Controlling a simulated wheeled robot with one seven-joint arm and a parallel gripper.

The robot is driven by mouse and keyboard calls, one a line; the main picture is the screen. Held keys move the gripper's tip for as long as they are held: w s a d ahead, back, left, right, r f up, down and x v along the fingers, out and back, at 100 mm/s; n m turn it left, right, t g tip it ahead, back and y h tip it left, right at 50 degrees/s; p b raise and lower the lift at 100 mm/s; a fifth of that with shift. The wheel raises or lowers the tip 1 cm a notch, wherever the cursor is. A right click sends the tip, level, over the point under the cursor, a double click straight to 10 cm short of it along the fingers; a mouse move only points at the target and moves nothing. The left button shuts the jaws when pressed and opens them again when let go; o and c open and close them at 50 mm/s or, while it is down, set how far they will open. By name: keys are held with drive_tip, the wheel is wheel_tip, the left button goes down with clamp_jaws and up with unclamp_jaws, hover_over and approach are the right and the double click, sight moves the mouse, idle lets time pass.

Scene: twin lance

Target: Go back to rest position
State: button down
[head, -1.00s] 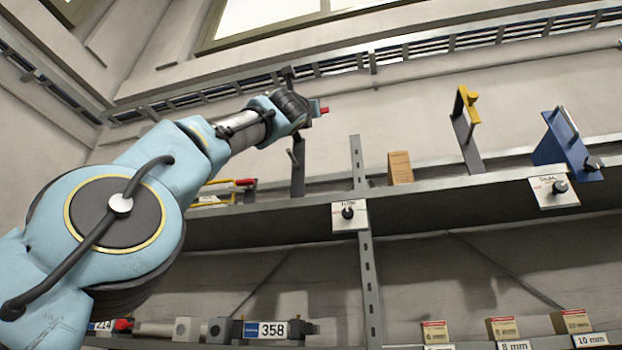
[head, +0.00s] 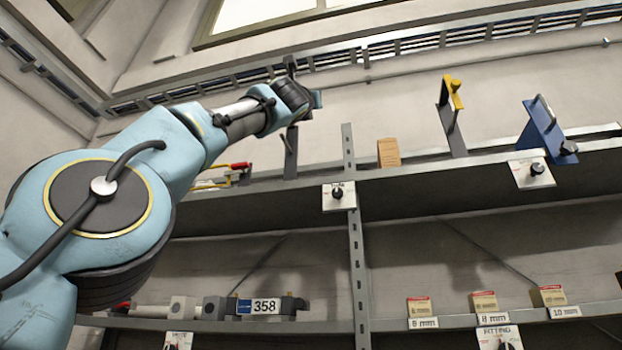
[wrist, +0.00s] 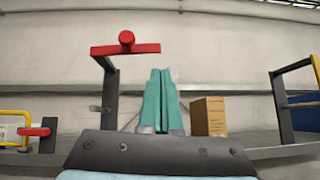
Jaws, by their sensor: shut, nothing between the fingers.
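My gripper (wrist: 160,100) shows in the wrist view as two teal fingers standing side by side, shut with nothing between them. In the head view my gripper (head: 317,99) is at the end of my raised blue arm, in front of the wall above the upper shelf, with its fingers mostly hidden behind the wrist. In the wrist view a dark upright stand with a red T-shaped top (wrist: 127,46) is just left of the fingers. A cardboard box (wrist: 209,117) stands just right of them. Neither appears to be held.
The upper shelf (head: 440,176) also carries a yellow-topped stand (head: 450,115) and a blue stand (head: 545,133). A red-handled yellow tool (head: 228,176) is left of the dark stand. The lower shelf (head: 390,326) holds grey fittings and small boxes (head: 484,301).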

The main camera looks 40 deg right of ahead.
drive_tip(key=s+a+f+b, duration=0.2)
drive_tip(key=s+f+b, duration=0.2)
drive_tip(key=s+b, duration=0.1)
drive_tip(key=shift+a+f, duration=0.3)
